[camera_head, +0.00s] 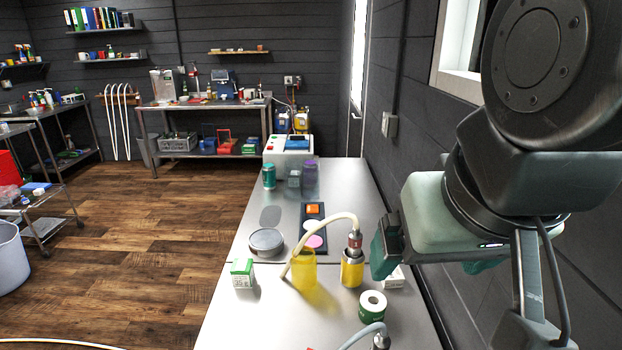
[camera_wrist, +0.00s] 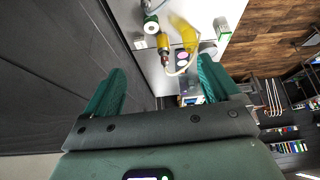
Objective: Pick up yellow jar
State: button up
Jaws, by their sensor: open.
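A translucent yellow jar (camera_head: 303,272) stands upright on the steel bench (camera_head: 262,325); a pale hose arches over and passes by it. Just right of it is a smaller yellow cylinder (camera_head: 352,271) with a metal and red fitting on top, where the hose ends. In the wrist view the yellow jar (camera_wrist: 189,38) and the yellow cylinder (camera_wrist: 163,44) show beyond the fingers. My gripper (camera_wrist: 160,70) has its two teal fingers wide apart with nothing between them. In the head view it hangs to the right of both yellow things, near the wall, apart from them.
A green and white roll (camera_head: 372,305) and a small white box (camera_head: 393,278) stand close to the cylinder. A green-white carton (camera_head: 242,273) and a grey round tin (camera_head: 266,242) are left of the jar. The dark wall (camera_head: 417,130) bounds the bench's right side.

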jog(key=shift+o, duration=1)
